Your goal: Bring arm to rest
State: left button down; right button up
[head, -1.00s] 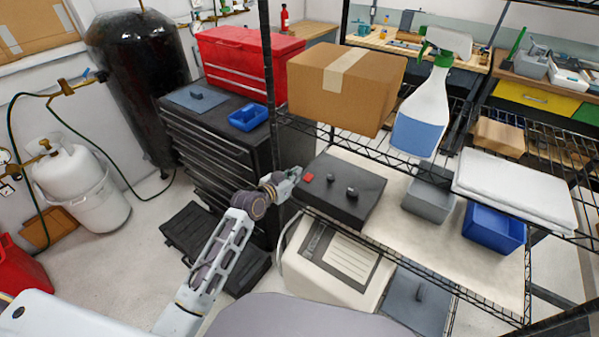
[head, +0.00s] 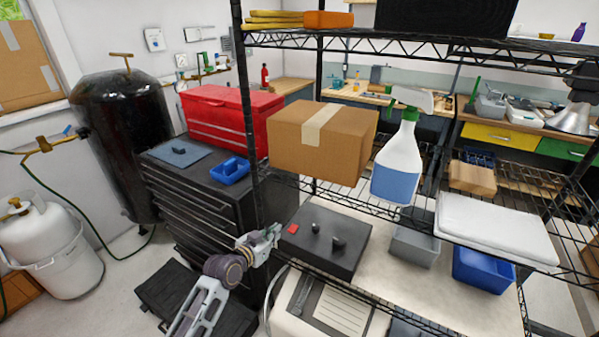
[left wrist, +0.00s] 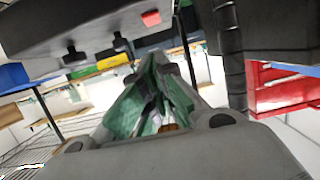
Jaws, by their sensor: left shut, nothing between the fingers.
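My left gripper (head: 274,232) is shut and empty. In the head view it is at the left end of the rack's middle level, by the near left post. Its tip appears right beside the left edge of a dark box (head: 350,258) with a red button and two black knobs; I cannot tell whether they touch. In the left wrist view the closed fingers (left wrist: 154,75) point away from the camera, with green showing on them. The dark box also shows there at the upper left (left wrist: 60,22). My right gripper is not in view.
The wire rack holds a cardboard box (head: 318,145), a spray bottle (head: 400,165), a white folded stack (head: 495,228) and a blue bin (head: 482,270). A black drawer cabinet (head: 205,200) with a red toolbox (head: 215,115) stands left of the rack. A white gas cylinder (head: 40,235) stands farther left.

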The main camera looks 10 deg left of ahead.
pick_arm(q)
jog(key=a+f+n+g+y, duration=0.15)
jog(key=a+f, duration=0.25)
jog(key=f, duration=0.6)
jog(key=a+f+n+y, duration=0.1)
jog(key=a+f+y, duration=0.15)
jog(key=f, duration=0.65)
jog(key=s+a+f+g, duration=0.25)
jog(key=s+f, duration=0.25)
jog(key=f, duration=0.5)
jog(key=s+a+f+g, duration=0.1)
jog(key=s+a+f, duration=0.2)
jog(key=s+f, duration=0.45)
jog(key=s+a+f+g+y, duration=0.2)
jog(key=s+f, duration=0.7)
jog(key=f, duration=0.3)
jog(key=s+a+f+g, duration=0.1)
jog(key=s+f, duration=0.4)
jog(key=s, duration=1)
jog(key=s+a+f+g, duration=0.1)
jog(key=s+f+g, duration=0.3)
jog(key=s, duration=1.1)
notch_tip(320, 180, down, 2)
jog(key=shift+s+f+m, duration=0.1)
jog(key=shift+s+m, duration=0.1)
jog(key=shift+m, duration=0.15)
